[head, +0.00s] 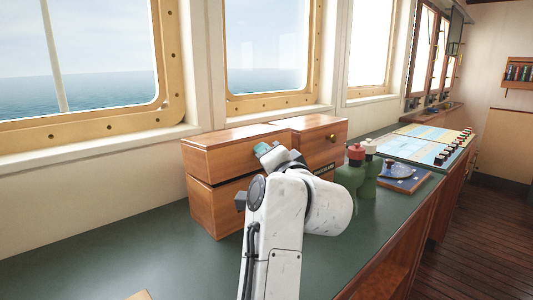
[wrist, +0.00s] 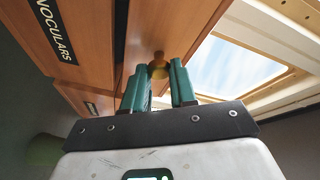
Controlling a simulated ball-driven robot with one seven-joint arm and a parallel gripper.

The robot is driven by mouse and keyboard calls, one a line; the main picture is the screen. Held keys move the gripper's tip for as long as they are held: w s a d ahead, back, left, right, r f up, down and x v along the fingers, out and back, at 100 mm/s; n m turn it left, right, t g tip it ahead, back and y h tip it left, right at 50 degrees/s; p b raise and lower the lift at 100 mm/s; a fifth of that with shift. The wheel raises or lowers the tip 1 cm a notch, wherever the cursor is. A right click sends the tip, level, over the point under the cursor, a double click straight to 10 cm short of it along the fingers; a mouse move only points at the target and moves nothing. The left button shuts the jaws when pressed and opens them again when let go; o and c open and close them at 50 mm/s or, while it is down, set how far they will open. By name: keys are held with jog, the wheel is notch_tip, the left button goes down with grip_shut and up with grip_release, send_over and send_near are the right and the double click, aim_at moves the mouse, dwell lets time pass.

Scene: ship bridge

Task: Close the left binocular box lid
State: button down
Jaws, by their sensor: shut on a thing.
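The left binocular box (head: 212,208) is a brown wooden box against the wall under the windows. Its lid (head: 225,153) lies over the lower part, with a thin dark seam between them. In the wrist view a dark gap runs between the lid front (wrist: 165,25) and the lettered box front (wrist: 85,30). My gripper (head: 264,150) is at the lid's front. In the wrist view its green fingers stand on both sides of the round brass knob (wrist: 158,66) and are shut on it. My arm hides much of the box front in the head view.
A second wooden box (head: 322,137) with a brass knob stands close on the right. The green counter (head: 110,245) is clear at left. A chart panel lies farther right.

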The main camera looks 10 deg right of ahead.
jog(key=shift+s+d+f, duration=0.1)
jog(key=shift+f, duration=0.8)
jog(key=shift+s+d+f, duration=0.1)
jog(key=shift+f, duration=0.8)
jog(key=c, duration=0.9)
grip_release()
jog(key=shift+r, duration=0.1)
jog(key=shift+r, duration=0.25)
jog(key=v, duration=1.1)
jog(key=shift+w, duration=0.1)
